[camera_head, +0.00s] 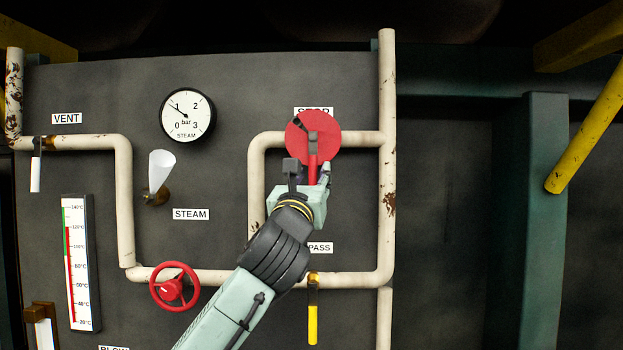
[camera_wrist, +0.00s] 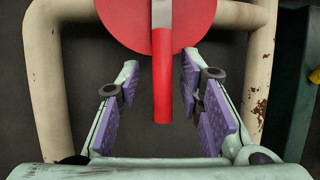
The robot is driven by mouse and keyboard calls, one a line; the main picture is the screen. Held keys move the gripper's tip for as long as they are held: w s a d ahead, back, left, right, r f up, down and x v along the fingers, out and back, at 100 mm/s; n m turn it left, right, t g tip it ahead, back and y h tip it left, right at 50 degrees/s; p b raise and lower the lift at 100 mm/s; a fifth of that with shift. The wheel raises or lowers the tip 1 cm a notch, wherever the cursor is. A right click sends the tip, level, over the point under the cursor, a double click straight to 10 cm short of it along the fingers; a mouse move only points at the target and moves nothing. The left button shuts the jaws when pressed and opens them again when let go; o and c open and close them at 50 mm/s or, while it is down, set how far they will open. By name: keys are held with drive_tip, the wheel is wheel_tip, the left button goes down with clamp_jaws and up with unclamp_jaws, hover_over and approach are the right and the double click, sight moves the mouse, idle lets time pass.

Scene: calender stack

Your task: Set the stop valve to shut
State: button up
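The stop valve has a red round plate (camera_head: 303,128) and a red lever handle (camera_head: 312,166), below a partly hidden STOP label (camera_head: 314,111) on the upper right pipe loop. In the wrist view the red plate (camera_wrist: 130,20) is at the top and the red handle (camera_wrist: 162,85) points straight down from it. My gripper (camera_head: 309,178) is at the handle's lower part. In the wrist view my gripper (camera_wrist: 158,85) is open, with one purple-padded finger on each side of the handle. Gaps show between the handle and both fingers.
A pressure gauge (camera_head: 187,115) is at upper left. The vertical pipe (camera_head: 388,230) runs close right of my gripper.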

drive_tip(key=v, duration=1.2)
